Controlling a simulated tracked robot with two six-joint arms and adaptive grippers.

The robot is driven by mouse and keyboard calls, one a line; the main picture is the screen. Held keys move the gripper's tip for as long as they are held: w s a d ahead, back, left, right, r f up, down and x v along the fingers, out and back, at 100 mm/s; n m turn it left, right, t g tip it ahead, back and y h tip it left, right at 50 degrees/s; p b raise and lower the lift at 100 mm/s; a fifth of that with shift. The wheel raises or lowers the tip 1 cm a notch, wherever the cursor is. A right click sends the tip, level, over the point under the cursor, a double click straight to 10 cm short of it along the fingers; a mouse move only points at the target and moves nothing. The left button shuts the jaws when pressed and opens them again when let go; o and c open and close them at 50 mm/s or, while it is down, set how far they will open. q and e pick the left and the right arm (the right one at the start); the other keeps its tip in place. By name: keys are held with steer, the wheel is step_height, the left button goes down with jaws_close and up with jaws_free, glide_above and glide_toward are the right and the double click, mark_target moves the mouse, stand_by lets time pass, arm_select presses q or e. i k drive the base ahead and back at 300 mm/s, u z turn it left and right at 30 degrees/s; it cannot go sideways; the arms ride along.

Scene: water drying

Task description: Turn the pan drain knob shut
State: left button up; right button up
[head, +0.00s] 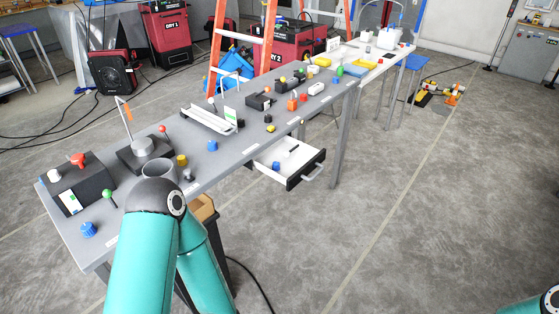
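A long grey bench (235,150) carries several small knobs and fittings. A shallow silver tray (208,121), perhaps the pan, lies near its middle. A blue knob (212,146) sits in front of the tray, and another blue knob (88,230) is at the near left corner. I cannot tell which knob is the pan drain knob, or whether it is open or shut. My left arm, teal with a dark joint, rises in front of the bench's near end and hides part of it. A bit of my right arm shows at the bottom right corner. Neither gripper is in view.
An open white drawer (289,163) with small items juts from the bench's front. An orange ladder (240,50) and red dryers (167,33) stand behind. A second table (372,55) is at the back. The floor on the right (440,190) is mostly clear.

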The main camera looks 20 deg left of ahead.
mark_target(275, 167)
steer(key=i, duration=0.9)
